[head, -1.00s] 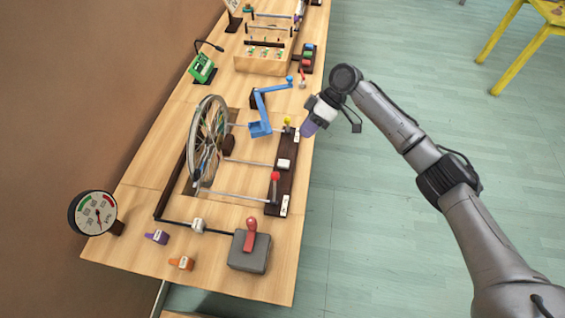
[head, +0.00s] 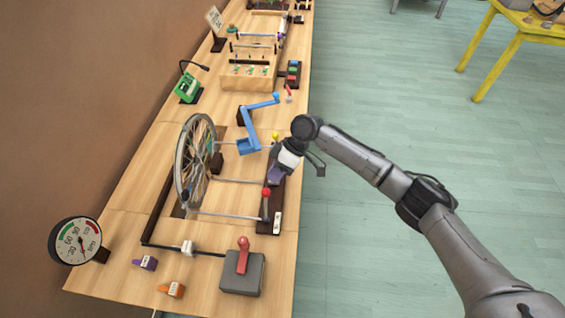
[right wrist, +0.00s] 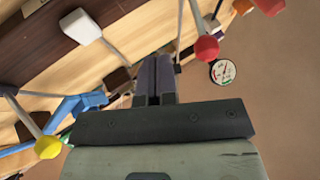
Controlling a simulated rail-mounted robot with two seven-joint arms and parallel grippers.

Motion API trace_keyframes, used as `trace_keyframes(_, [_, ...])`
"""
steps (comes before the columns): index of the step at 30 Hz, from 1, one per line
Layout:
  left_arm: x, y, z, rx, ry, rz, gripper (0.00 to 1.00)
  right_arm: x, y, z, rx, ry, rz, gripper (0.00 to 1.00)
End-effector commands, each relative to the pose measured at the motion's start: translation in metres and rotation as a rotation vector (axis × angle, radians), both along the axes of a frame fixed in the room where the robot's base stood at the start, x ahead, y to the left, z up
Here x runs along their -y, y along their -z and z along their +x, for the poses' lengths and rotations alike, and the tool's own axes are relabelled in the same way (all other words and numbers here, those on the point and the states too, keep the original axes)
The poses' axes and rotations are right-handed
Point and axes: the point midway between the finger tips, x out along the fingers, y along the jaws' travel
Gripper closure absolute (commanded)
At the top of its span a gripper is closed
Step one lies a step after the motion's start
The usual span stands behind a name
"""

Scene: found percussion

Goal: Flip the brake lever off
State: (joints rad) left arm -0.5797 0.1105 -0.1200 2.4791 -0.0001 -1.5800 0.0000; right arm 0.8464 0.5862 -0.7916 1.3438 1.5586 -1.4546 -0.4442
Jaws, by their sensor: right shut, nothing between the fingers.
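A dark rail (head: 272,228) at the table's right edge carries a red-knobbed lever (head: 266,193) and a yellow-knobbed lever (head: 275,136). A larger red lever (head: 242,255) stands on a grey box nearer the front. I cannot read which is the brake lever. My right gripper (head: 275,176) is shut and empty over the rail, between the red and yellow knobs. In the right wrist view, its fingers (right wrist: 154,68) are together, with the red knob (right wrist: 207,48) to the right and the yellow knob (right wrist: 47,147) at lower left, both apart from them. My left gripper is out of view.
A spoked wheel (head: 195,160) stands left of the rail, with a blue crank (head: 256,120) behind. A dial (head: 78,241), a purple piece (head: 145,263) and an orange piece (head: 171,290) are at front left.

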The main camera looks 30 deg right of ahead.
Motion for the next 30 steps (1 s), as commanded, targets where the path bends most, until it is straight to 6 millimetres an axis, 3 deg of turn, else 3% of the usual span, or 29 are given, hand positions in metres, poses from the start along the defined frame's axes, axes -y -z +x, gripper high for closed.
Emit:
trace_keyframes(9, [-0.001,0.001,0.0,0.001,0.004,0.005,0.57,-0.016,-0.003,-0.018,-0.001,0.0,-0.001,1.0])
trace_keyframes(23, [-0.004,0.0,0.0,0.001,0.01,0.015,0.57,-0.018,-0.004,-0.02,-0.001,0.002,-0.002,1.0])
trace_keyframes(30, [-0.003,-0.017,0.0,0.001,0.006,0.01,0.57,-0.016,-0.011,-0.026,0.037,0.008,-0.028,1.0])
